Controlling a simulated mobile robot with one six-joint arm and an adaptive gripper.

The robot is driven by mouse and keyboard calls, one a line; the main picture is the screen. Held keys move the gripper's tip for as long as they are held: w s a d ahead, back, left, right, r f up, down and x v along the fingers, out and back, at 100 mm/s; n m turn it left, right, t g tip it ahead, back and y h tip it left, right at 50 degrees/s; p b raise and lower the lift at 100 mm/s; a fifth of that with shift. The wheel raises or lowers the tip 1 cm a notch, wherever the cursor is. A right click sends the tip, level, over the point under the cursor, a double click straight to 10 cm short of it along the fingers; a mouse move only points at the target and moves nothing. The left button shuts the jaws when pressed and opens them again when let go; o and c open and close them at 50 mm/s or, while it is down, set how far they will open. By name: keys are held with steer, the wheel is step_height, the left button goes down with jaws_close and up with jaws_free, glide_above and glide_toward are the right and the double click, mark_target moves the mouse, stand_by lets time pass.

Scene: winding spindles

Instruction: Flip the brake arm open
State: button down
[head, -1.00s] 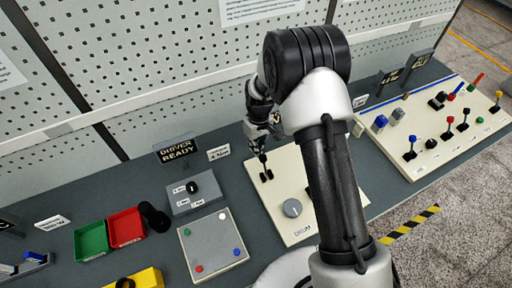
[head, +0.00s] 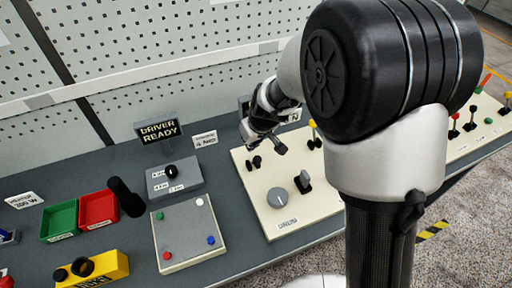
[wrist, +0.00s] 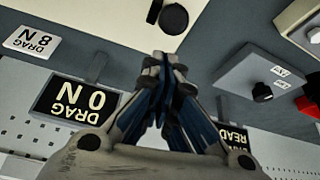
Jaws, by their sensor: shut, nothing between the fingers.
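My gripper (head: 263,140) is shut and empty, its fingertips together in the wrist view (wrist: 165,65). It hangs over the back part of a cream panel (head: 242,182). Two short black posts (head: 253,163) stand on this panel just below and left of the gripper. In the wrist view a black round cap (wrist: 173,18) shows beyond the fingertips, apart from them. The panel also carries a grey knob (head: 277,197), a black upright lever (head: 304,181) and a yellow-topped lever (head: 312,125). I cannot tell for sure which part is the brake arm.
A DRIVER READY sign (head: 158,130), a switch box (head: 173,179) and a grey button plate (head: 188,232) are to the left. My arm hides the panel's right side.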

steer(key=shift+s+d+f+b, duration=0.2)
steer(key=shift+s+b, duration=0.3)
steer(key=shift+s+d+f+b, duration=0.15)
steer(key=shift+s+d+b, duration=0.05)
steer(key=shift+s+b, duration=0.3)
steer(key=shift+s+d+f+b, duration=0.2)
steer(key=shift+s+b, duration=0.25)
steer(key=shift+s, duration=0.1)
steer(key=w+a+r+p, duration=0.2)
steer(key=w+r, duration=0.1)
steer(key=r, duration=0.1)
steer(key=s+d+r+p, duration=0.1)
steer(key=s+d+r, duration=0.2)
steer(key=s+r, duration=0.2)
steer(key=shift+s+d+p, duration=0.25)
steer(key=shift+s+p, duration=0.1)
steer(key=shift+s, duration=0.35)
